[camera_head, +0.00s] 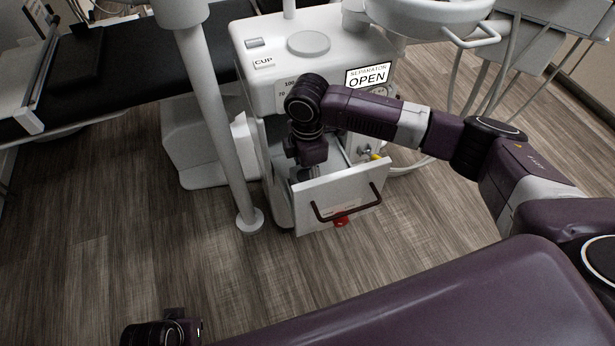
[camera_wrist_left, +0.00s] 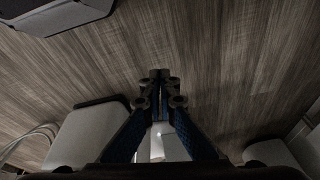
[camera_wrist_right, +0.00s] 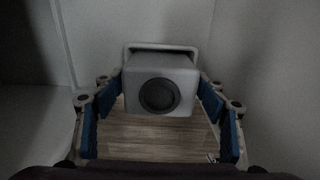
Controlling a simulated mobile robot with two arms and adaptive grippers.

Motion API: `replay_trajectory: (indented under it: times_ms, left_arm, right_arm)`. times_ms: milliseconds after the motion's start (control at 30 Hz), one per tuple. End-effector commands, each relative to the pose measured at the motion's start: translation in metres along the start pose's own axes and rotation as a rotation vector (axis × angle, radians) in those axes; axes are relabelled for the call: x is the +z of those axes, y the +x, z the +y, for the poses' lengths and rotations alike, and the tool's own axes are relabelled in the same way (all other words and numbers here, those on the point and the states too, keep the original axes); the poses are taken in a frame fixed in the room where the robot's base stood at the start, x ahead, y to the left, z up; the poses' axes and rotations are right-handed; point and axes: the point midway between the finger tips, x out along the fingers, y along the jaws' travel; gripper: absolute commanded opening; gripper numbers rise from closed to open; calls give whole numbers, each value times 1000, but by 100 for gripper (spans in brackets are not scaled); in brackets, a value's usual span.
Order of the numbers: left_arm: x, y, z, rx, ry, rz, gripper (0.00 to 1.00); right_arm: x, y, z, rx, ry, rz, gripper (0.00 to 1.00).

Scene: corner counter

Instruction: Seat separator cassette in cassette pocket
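My right arm reaches in from the right in the head view, its gripper (camera_head: 303,172) pointing down at the open, pulled-out drawer (camera_head: 345,203) of the separator unit. In the right wrist view a pale block with a dark round face and a raised bar along its far edge, apparently the separator cassette (camera_wrist_right: 160,84), sits between the fingertips of my right gripper (camera_wrist_right: 160,95). Its sides appear to meet the blue pads. The cassette pocket cannot be made out. My left gripper (camera_wrist_left: 160,85) is empty, fingers together, over the floor. My left arm's end shows at the bottom left of the head view.
The white unit (camera_head: 300,62) carries a sign reading SEPARATOR OPEN (camera_head: 367,76). A pale pole (camera_head: 222,130) stands left of the unit; hoses hang at right. Floor in front is clear.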

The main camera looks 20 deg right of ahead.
Motion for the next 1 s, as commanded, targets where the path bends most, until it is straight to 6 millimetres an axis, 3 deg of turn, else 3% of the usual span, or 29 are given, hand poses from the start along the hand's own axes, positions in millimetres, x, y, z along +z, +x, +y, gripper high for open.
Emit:
replay_trajectory:
  times_ms: [467,533,1000]
  left_arm:
    - [-2,-3,0,1,0,3,0]
    - [-3,-1,0,1,0,8,0]
    - [34,68,4,7,7,-39,0]
  right_arm:
    - [0,-5,0,1,0,1,76]
    - [0,-14,1,2,1,2,76]
    - [0,-100,1,1,0,1,76]
